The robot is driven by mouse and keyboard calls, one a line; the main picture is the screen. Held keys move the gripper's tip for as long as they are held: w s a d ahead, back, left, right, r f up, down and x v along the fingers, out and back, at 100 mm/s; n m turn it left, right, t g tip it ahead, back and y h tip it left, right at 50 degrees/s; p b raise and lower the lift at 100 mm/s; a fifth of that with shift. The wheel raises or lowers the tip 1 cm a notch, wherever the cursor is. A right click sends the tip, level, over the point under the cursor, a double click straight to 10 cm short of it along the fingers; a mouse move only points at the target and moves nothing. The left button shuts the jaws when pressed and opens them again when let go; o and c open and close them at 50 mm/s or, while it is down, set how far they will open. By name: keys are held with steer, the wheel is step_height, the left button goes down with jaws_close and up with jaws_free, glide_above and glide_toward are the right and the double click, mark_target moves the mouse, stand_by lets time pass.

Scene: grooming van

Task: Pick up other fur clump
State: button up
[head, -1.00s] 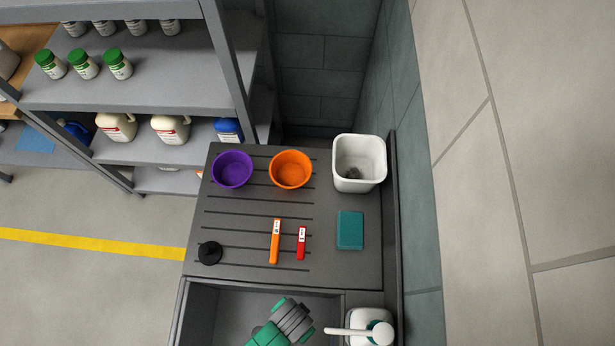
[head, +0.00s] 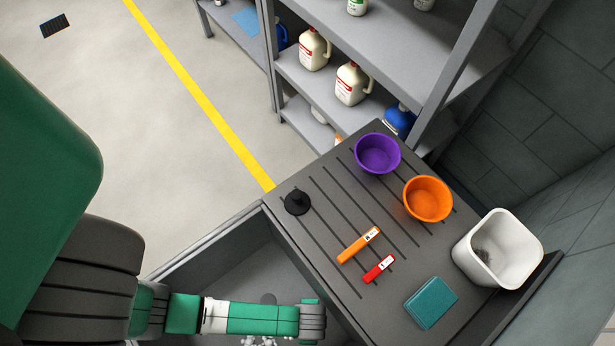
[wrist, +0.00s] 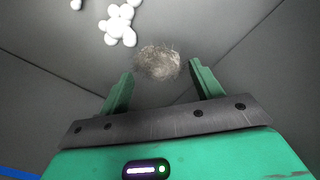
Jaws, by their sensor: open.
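A grey-brown fur clump (wrist: 157,62) lies on the grey basin floor in the wrist view, just ahead of and between my fingertips. My gripper (wrist: 160,82) is open with its two green fingers pointing toward the clump, and nothing is held. In the head view my arm reaches down into the sink basin (head: 240,262) and the clump there is hidden. Another dark fur clump (head: 483,256) lies inside the white bin (head: 512,262) at the right.
White foam blobs (wrist: 120,24) sit beside the clump in the basin. The ribbed counter holds a purple bowl (head: 378,154), orange bowl (head: 428,199), black stopper (head: 297,203), orange bar (head: 358,246), red bar (head: 379,269) and teal block (head: 431,303). Shelving stands behind.

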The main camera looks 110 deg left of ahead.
step_height(320, 180, down, 2)
steer(key=c, duration=1.1)
steer(key=shift+o, duration=0.2)
step_height(320, 180, up, 28)
steer(key=p, duration=0.8)
